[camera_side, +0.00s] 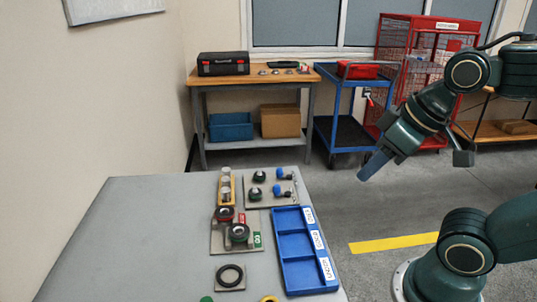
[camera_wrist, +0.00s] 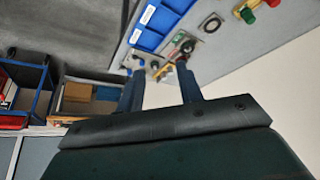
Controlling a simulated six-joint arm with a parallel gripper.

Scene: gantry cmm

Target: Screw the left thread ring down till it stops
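Two dark thread rings sit on a beige plate (camera_side: 218,243) on the grey table in the side view. One ring (camera_side: 225,214) has red on it and is farther back and left, near a red label. The other ring (camera_side: 239,233) has green on it and is nearer, beside a green GO label (camera_side: 257,240). How far either ring is down its thread is too small to tell. My gripper (camera_side: 366,174) is high to the right of the table, well apart from both rings. In the wrist view its two blue fingers (camera_wrist: 157,82) are spread with nothing held between them.
A blue three-compartment tray (camera_side: 277,254) lies right of the rings. Behind them are a yellow rack (camera_side: 233,190) of cylinders and a plate (camera_side: 259,204) with blue and dark knobs. A black O-ring (camera_side: 230,276) lies in front. The table's left side is clear.

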